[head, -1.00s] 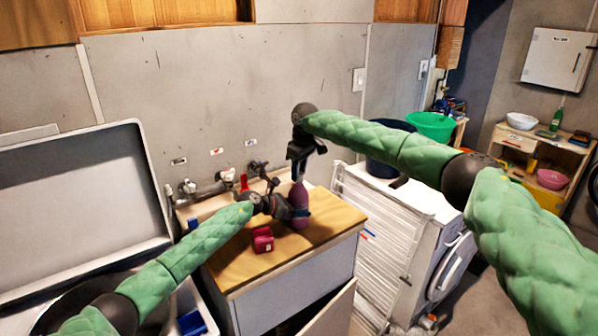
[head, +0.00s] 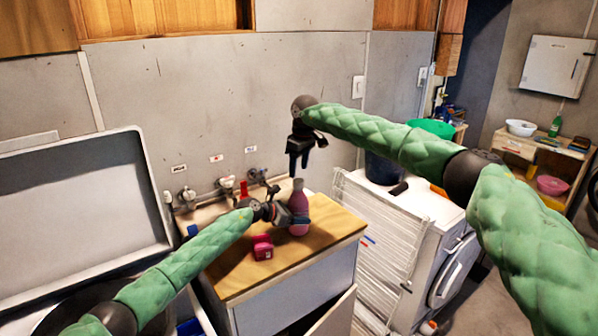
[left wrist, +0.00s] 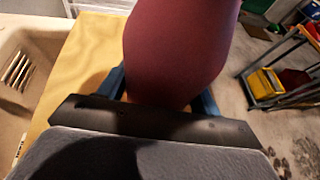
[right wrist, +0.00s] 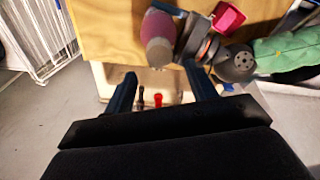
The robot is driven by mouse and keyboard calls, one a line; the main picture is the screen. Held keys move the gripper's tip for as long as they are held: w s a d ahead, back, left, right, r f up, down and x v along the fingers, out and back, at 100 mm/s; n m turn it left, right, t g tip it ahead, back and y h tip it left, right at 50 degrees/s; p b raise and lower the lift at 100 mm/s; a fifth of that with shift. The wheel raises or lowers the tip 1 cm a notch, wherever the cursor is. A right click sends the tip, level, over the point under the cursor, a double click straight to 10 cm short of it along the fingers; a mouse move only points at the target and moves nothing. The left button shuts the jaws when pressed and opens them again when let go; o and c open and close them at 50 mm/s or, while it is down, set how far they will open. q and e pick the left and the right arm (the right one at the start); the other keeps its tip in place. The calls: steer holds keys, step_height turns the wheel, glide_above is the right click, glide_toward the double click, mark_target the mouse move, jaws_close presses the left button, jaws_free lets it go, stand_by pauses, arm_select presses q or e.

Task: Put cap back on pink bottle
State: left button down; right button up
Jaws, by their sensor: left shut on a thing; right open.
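The pink bottle (head: 299,210) stands upright on the wooden counter top. It has a paler top (right wrist: 157,51), seen from above in the right wrist view; this looks like a cap, but I cannot tell how it is seated. My left gripper (head: 296,219) is shut around the bottle's body from the left. In the left wrist view the bottle (left wrist: 178,45) fills the space between the fingers. My right gripper (head: 299,160) is open, points down and is empty above the bottle, with a gap between them. Its fingers also show spread in the right wrist view (right wrist: 160,88).
A small crimson box-like object (head: 262,247) lies on the wooden counter top (head: 245,278) in front of the bottle. Taps (head: 226,184) and a sink are behind and left. A white drying rack (head: 375,245) and a washing machine (head: 440,240) stand to the right.

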steer(key=shift+c, duration=0.3)
steer(key=r+n, duration=0.1)
steer(key=n, duration=0.4)
steer(key=a+n, duration=0.1)
steer(key=n, duration=0.4)
steer(key=r+n, duration=0.1)
steer(key=n, duration=0.4)
steer(key=shift+w+a+r+h, duration=0.3)
steer(key=shift+a+h, duration=0.05)
steer(key=shift+h, duration=0.05)
steer(key=n, duration=0.5)
steer(key=shift+d+n+g, duration=0.3)
steer(key=shift+n, duration=0.1)
steer(key=n, duration=0.5)
steer(key=shift+d, duration=0.25)
steer(key=n, duration=0.6)
steer(key=shift+s+d, duration=0.15)
steer(key=n, duration=0.4)
